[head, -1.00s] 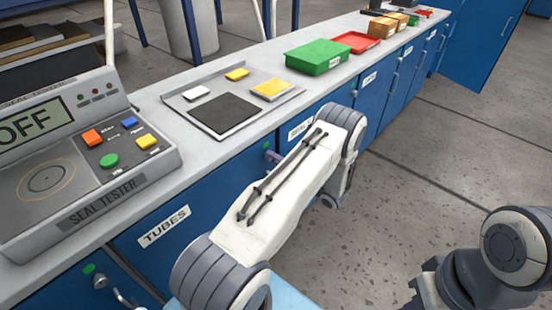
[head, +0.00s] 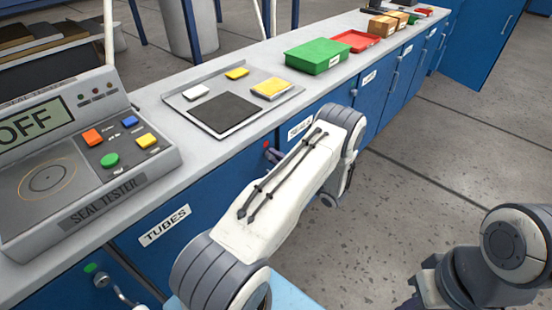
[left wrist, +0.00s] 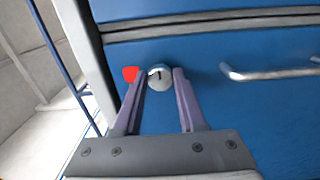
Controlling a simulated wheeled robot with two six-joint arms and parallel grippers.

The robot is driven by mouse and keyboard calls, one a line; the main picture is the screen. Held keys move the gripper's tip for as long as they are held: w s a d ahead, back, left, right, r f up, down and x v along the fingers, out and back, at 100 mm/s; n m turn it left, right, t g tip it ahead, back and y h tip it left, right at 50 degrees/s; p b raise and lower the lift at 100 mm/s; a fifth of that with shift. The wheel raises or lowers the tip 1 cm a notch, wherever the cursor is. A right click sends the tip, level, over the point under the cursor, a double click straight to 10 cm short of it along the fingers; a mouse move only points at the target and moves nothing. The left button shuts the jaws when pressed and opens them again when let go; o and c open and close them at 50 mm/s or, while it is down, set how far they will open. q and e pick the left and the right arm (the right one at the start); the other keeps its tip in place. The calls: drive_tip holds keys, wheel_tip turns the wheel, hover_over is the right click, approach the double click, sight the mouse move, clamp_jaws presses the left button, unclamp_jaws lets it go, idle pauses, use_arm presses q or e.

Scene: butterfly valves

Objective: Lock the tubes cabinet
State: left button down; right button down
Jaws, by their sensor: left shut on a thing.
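The tubes cabinet is a blue front with a white TUBES label (head: 164,226) under the counter. Its round silver lock (left wrist: 160,77) has a slot and sits beside a red indicator (left wrist: 131,74), which also shows in the head view (head: 265,144). My left gripper (left wrist: 160,74) has its purple fingers on either side of the lock, shut on it. In the head view the left gripper (head: 273,156) is mostly hidden behind my arm. A metal handle (left wrist: 270,72) is to the right of the lock in the left wrist view. My right gripper is out of view.
A seal tester (head: 85,170) reading OFF stands on the counter. A tray with a dark pad (head: 225,113), a green bin (head: 317,58) and a red tray (head: 355,42) are farther along. A neighbouring lock (head: 100,280) shows green.

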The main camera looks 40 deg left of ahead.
use_arm(q)
drive_tip(key=shift+c, duration=2.4)
unclamp_jaws()
drive_tip(key=d+b, duration=0.1)
drive_tip(key=d, duration=0.9)
drive_tip(key=shift+s+d, duration=0.25)
drive_tip(key=shift+s, duration=0.1)
